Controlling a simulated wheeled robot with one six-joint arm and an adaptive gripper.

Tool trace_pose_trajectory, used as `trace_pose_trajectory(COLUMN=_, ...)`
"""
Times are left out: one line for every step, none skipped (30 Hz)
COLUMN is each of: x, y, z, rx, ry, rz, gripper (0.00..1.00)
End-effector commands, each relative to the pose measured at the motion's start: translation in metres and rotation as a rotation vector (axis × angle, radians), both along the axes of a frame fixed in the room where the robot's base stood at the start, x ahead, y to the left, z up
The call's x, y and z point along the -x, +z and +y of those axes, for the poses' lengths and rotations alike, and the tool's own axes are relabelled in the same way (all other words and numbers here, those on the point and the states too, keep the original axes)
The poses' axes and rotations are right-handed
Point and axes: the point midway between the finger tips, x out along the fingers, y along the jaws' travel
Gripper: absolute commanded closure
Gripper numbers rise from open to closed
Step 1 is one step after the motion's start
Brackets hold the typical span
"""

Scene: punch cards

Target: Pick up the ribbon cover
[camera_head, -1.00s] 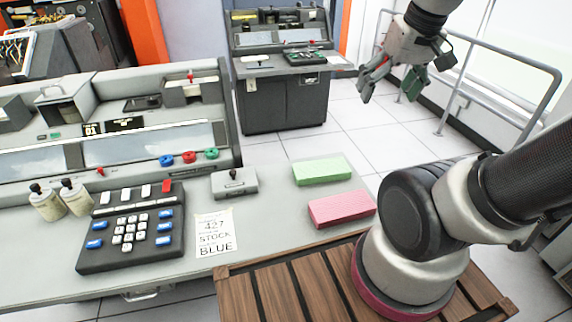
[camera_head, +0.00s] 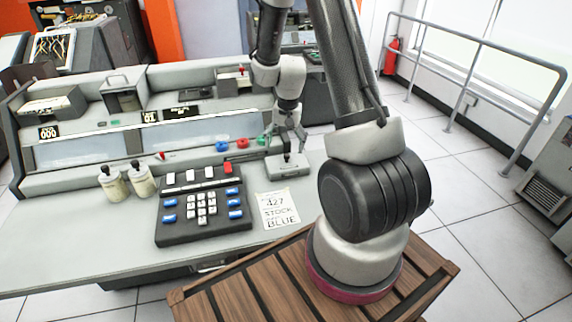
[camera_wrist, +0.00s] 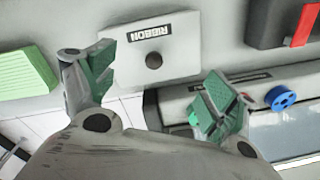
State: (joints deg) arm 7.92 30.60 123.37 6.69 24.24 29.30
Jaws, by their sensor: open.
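The ribbon cover (camera_head: 289,166) is a small light-grey plate with a black knob on top, lying on the desk right of the keypad. In the wrist view the cover (camera_wrist: 178,68) shows a RIBBON label and its round dark knob. My gripper (camera_head: 284,143) hangs over the cover, pointing down. In the wrist view my open gripper (camera_wrist: 160,82) has its green-padded fingers apart, one toward each side of the cover, with nothing between them gripped. Part of the cover is hidden behind the gripper in the head view.
A dark keypad (camera_head: 203,213) and a note (camera_head: 278,209) lie left and in front of the cover. The console with blue (camera_head: 222,146) and red knobs rises behind. A green block (camera_wrist: 22,72) lies beside the cover in the wrist view. Two bottles (camera_head: 112,185) stand farther left.

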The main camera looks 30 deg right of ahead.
Motion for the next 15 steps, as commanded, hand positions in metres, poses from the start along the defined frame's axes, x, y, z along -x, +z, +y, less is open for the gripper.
trace_pose_trajectory(x=0.001, y=-0.007, z=0.000, rx=-0.001, ry=0.000, rz=0.004, gripper=0.14)
trace_pose_trajectory(x=0.001, y=-0.011, z=0.001, rx=0.000, ry=0.001, rz=0.003, gripper=0.14)
trace_pose_trajectory(x=0.002, y=-0.017, z=0.001, rx=0.000, ry=0.001, rz=0.004, gripper=0.14)
trace_pose_trajectory(x=0.002, y=-0.022, z=0.001, rx=0.000, ry=0.002, rz=0.005, gripper=0.14)
trace_pose_trajectory(x=0.002, y=-0.027, z=0.001, rx=-0.001, ry=0.002, rz=0.003, gripper=0.14)
trace_pose_trajectory(x=0.003, y=-0.034, z=0.002, rx=-0.001, ry=0.001, rz=0.005, gripper=0.14)
trace_pose_trajectory(x=0.002, y=-0.038, z=0.002, rx=-0.001, ry=0.001, rz=0.004, gripper=0.14)
trace_pose_trajectory(x=0.002, y=-0.042, z=0.002, rx=0.000, ry=0.001, rz=0.003, gripper=0.14)
trace_pose_trajectory(x=0.001, y=-0.047, z=0.002, rx=-0.001, ry=0.001, rz=0.004, gripper=0.14)
trace_pose_trajectory(x=0.001, y=-0.050, z=0.002, rx=-0.001, ry=0.002, rz=0.002, gripper=0.14)
trace_pose_trajectory(x=0.001, y=-0.052, z=0.002, rx=0.000, ry=0.002, rz=0.001, gripper=0.14)
trace_pose_trajectory(x=0.001, y=-0.054, z=0.002, rx=0.001, ry=0.002, rz=0.001, gripper=0.14)
trace_pose_trajectory(x=0.000, y=-0.055, z=0.002, rx=0.000, ry=0.002, rz=0.000, gripper=0.14)
trace_pose_trajectory(x=0.000, y=-0.055, z=0.002, rx=0.000, ry=0.003, rz=0.000, gripper=0.14)
trace_pose_trajectory(x=0.000, y=-0.055, z=0.002, rx=0.000, ry=0.003, rz=0.000, gripper=0.14)
